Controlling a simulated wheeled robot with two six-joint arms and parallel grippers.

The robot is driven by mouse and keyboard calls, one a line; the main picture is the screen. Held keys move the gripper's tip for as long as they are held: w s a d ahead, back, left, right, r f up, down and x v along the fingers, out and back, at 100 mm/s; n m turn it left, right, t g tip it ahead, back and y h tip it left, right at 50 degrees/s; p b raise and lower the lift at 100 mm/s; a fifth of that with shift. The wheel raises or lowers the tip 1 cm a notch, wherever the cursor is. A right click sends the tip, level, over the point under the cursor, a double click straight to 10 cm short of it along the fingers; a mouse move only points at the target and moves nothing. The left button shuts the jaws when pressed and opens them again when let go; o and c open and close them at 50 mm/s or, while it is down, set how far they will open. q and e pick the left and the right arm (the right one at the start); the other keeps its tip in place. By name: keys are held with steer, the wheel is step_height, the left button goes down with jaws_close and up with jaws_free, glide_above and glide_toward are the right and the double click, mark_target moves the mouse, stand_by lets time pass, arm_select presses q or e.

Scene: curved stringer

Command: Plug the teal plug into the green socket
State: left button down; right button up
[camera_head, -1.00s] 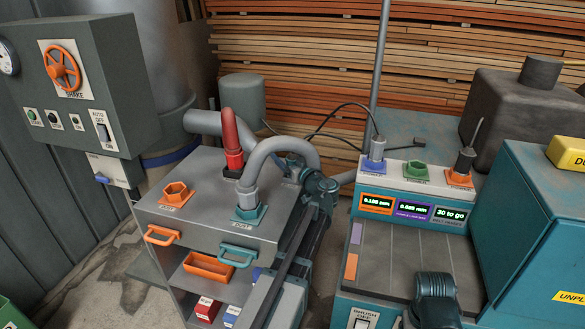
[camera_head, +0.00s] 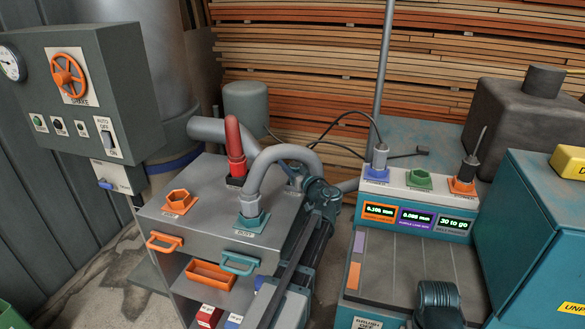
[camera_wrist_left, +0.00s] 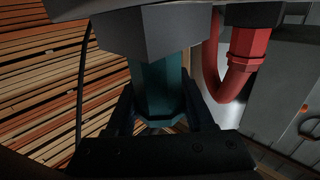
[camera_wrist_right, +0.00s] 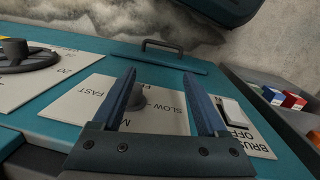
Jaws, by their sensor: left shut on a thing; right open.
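A teal hexagonal body, seemingly the teal plug (camera_wrist_left: 157,85), fills the middle of the left wrist view, against a grey block. My left gripper (camera_wrist_left: 160,108) is shut on it, one dark finger on each side. In the head view my left arm reaches up beside the grey cabinet, and the grey hose partly hides its gripper. The green socket (camera_head: 418,180) is empty on the light panel of the teal machine, between a blue and an orange socket. My right gripper (camera_wrist_right: 162,88) is open and empty above a labelled teal panel with a knob.
The blue socket (camera_head: 377,174) holds a grey plug, the orange socket (camera_head: 461,188) a black one. On the cabinet stand a red hose (camera_head: 234,140), a grey hose (camera_head: 275,155) in a teal socket (camera_head: 252,224) and an empty orange socket (camera_head: 178,202). A metal pole (camera_head: 386,75) rises behind the panel.

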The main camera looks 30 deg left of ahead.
arm_select(q)
step_height(320, 180, up, 4)
steer(key=p, duration=0.3)
steer(key=shift+f, duration=0.25)
steer(key=r+p+v, duration=0.1)
steer(key=v, duration=1.5)
steer(key=shift+s+a+r+p, duration=0.2)
steer(key=shift+s+p, duration=0.15)
steer(key=shift+s, duration=0.05)
arm_select(e)
step_height(320, 180, up, 5)
steer(key=shift+f, duration=0.1)
